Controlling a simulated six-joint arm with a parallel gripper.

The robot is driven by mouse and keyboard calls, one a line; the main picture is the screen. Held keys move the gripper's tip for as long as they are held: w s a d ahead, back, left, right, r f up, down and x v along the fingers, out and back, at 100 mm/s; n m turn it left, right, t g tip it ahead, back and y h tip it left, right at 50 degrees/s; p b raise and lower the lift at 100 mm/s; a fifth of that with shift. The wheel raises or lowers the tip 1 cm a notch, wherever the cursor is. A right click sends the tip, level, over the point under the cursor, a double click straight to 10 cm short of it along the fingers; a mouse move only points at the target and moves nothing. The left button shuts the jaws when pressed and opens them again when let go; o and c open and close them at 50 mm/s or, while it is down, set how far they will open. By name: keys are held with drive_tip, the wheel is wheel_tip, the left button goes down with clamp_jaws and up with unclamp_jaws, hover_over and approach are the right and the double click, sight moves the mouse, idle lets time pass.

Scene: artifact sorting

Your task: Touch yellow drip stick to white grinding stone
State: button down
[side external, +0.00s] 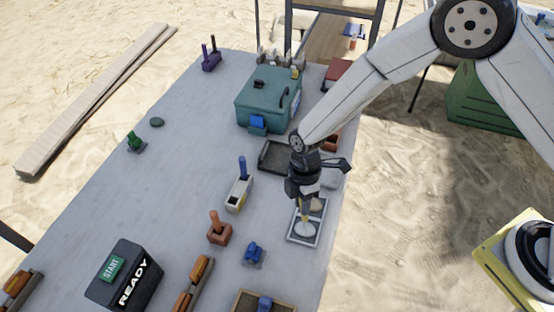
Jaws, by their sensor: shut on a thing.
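My gripper (305,192) points down over a small grey-framed tray (292,238) near the table's right edge. It is shut on a slim yellowish piece (304,212), which looks like the yellow drip stick and is mostly hidden by the jaws. Below it, a pale, whitish round thing (303,229) lies in the tray and may be the white grinding stone. The lower end of the held piece is at or just above this pale thing; I cannot tell whether they touch. A small tan piece (316,205) shows just right of the jaws.
A teal box (262,98) and a dark open tray (271,156) stand behind my gripper. A white block with a blue handle (239,192), a brown stand (219,230) and a blue piece (253,253) are to the left. The table's left middle is mostly clear.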

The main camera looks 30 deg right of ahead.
drive_tip(key=shift+f, duration=0.4)
idle(1.6)
drive_tip(key=shift+r, duration=0.15)
drive_tip(key=shift+s+a+v, duration=0.1)
drive_tip(key=shift+s+v, duration=0.15)
drive_tip(key=shift+v, duration=1)
drive_tip(key=shift+s+a+v, duration=0.1)
drive_tip(key=shift+s+v, duration=0.15)
drive_tip(key=shift+v, duration=1.05)
drive_tip(key=shift+s+a+v, duration=0.15)
drive_tip(key=shift+s+v, duration=0.1)
drive_tip(key=shift+v, duration=1)
